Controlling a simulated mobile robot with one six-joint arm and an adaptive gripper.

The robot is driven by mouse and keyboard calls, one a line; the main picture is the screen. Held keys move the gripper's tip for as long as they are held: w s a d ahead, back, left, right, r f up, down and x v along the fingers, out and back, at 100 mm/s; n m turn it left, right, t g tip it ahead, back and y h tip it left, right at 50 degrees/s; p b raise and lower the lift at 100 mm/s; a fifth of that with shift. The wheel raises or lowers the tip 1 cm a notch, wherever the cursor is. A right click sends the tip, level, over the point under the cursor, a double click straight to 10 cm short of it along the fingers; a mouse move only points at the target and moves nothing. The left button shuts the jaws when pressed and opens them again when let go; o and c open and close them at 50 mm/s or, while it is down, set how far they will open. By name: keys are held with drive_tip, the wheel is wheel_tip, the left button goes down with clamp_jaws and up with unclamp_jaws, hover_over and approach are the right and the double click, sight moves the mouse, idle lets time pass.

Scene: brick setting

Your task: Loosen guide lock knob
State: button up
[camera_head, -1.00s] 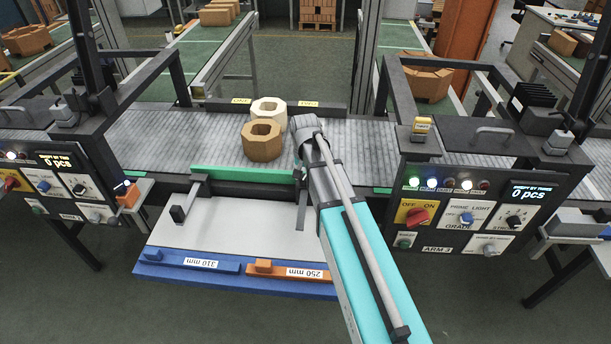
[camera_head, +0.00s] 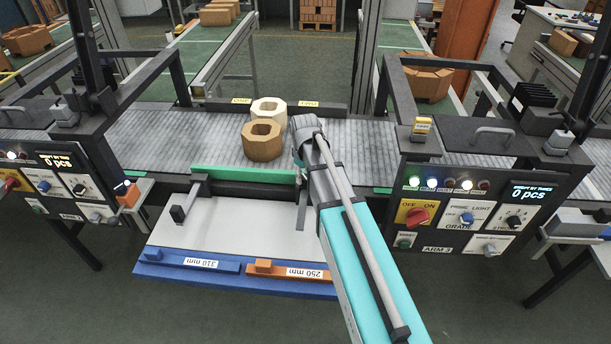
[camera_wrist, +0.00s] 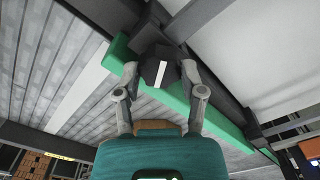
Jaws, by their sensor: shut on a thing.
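The guide lock knob (camera_wrist: 154,66) is dark and faceted, with a white line across its face. In the wrist view my gripper (camera_wrist: 160,76) has one finger on each side of it and is shut on it. The knob sits by the green guide rail (camera_wrist: 219,120), which also shows in the head view (camera_head: 245,174) along the conveyor's near edge. In the head view my arm hides the knob and the fingertips. A second dark block (camera_head: 178,214) on a bracket stands to the left.
A brown octagonal brick (camera_head: 262,142) and a cream one (camera_head: 269,108) stand on the conveyor (camera_head: 205,140), left of my wrist. A control panel (camera_head: 470,215) is at the right. Below the rail is a white board with a blue 310 mm bar (camera_head: 165,258) and an orange 250 mm bar (camera_head: 262,267).

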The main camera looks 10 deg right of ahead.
drive_tip(key=n, duration=0.5)
drive_tip(key=shift+s+n, duration=0.1)
drive_tip(key=shift+n, duration=0.2)
drive_tip(key=n, duration=0.5)
idle(0.4)
drive_tip(key=o, duration=1.1)
drive_tip(key=shift+o, duration=0.2)
drive_tip(key=shift+r, duration=0.15)
